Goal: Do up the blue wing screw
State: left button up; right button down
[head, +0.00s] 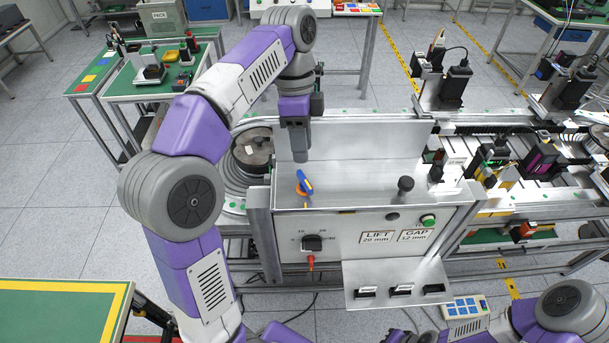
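The blue wing screw (306,182) stands on the top face of a metal box (350,190), toward its left side. An orange piece shows right beside its blue wing. My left gripper (300,157) points down just above and behind the wing screw, apart from it in the picture. Its fingers look close together from this side, but I cannot tell whether they are open or shut. Only links of my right arm show at the bottom right; its gripper is not in view.
A black knob (405,184) stands on the box's right side. The box front has a dial (312,243), an orange-red handle (311,263), and LIFT and GAP labels. A round bowl feeder (254,150) stands at the left, and a conveyor line (530,180) runs to the right.

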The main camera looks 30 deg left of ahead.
aim_at(305, 179)
pick_arm(q)
jog(key=n, duration=0.4)
jog(key=n+b, duration=0.1)
jog(key=n, duration=0.2)
jog(key=shift+s+d+t+y, duration=0.2)
jog(key=shift+d+t+y, duration=0.1)
jog(key=shift+d+y, duration=0.1)
jog(key=n, duration=0.3)
jog(key=n+b, duration=0.1)
jog(key=n, duration=0.2)
jog(key=shift+s+d+r+n+t+y, duration=0.1)
jog(key=shift+s+d+n+t+y, duration=0.1)
jog(key=shift+n+t+y, duration=0.15)
jog(key=n, duration=0.2)
jog(key=n+b, duration=0.1)
jog(key=n, duration=0.3)
jog(key=shift+s+d+n+t+y+b, duration=0.15)
jog(key=shift+s+n+t+y+b, duration=0.1)
jog(key=shift+b, duration=0.05)
jog(key=n, duration=0.4)
jog(key=shift+s+r+n+b, duration=0.15)
jog(key=shift+n+b, duration=0.15)
jog(key=shift+b, duration=0.05)
notch_tip(305, 179, down, 8)
jog(key=shift+r+b, duration=0.25)
jog(key=shift+b, duration=0.8)
grip_shut()
